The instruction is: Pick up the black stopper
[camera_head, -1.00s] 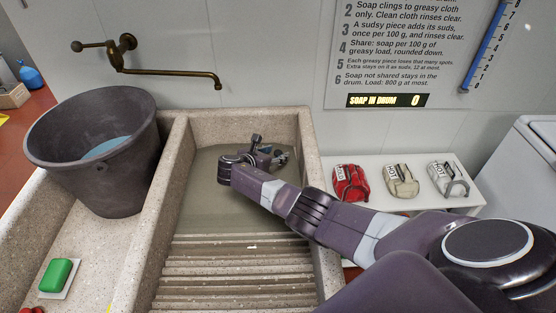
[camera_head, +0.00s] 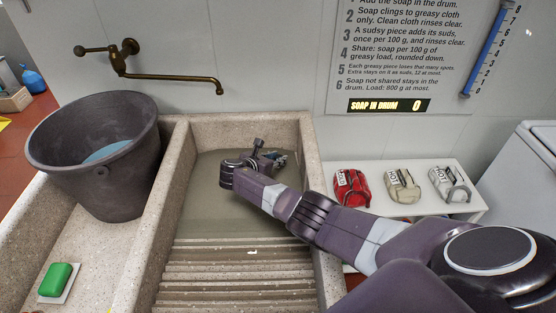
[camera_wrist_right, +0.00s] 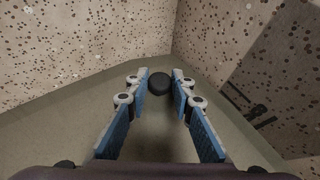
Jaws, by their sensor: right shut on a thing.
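The round black stopper (camera_wrist_right: 159,84) shows between my right gripper's fingertips in the right wrist view, near the corner of the stone basin. My right gripper (camera_wrist_right: 161,84) is shut on it, with blue-padded fingers on its left and right. In the head view, my right gripper (camera_head: 277,158) is down in the back right of the washboard basin (camera_head: 200,220). The stopper cannot be made out there. My left gripper is not in view.
Murky water lies in the basin, with ridges at its front. A dark bucket (camera_head: 115,185) and green soap (camera_head: 55,279) are on the left. A brass tap (camera_head: 165,77) is above. Red (camera_head: 351,188), beige and grey bundles sit on a white shelf at right.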

